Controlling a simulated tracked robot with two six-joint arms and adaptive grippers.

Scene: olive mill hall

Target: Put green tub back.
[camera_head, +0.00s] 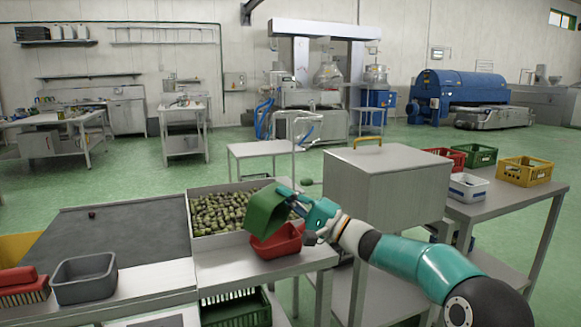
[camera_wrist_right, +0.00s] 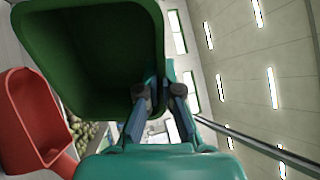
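The green tub (camera_head: 266,212) is in the air, tilted, above the front right corner of the olive tray. My right gripper (camera_head: 291,196) is shut on its rim, and the tub hangs to the left of the fingers. In the right wrist view the tub (camera_wrist_right: 90,55) shows its open inside, which looks empty, and the fingers (camera_wrist_right: 157,100) are at its edge. A red scoop-like container (camera_head: 277,243) is just below the tub, at the right end of the bench. It also shows in the wrist view (camera_wrist_right: 35,120). My left gripper is not in view.
The tray (camera_head: 205,240) is full of olives. A grey tub (camera_head: 84,278) and a red brush (camera_head: 24,286) stand on the bench's left. A large metal box (camera_head: 385,188) stands right of my gripper. Red, green, white and yellow crates (camera_head: 526,171) are farther right.

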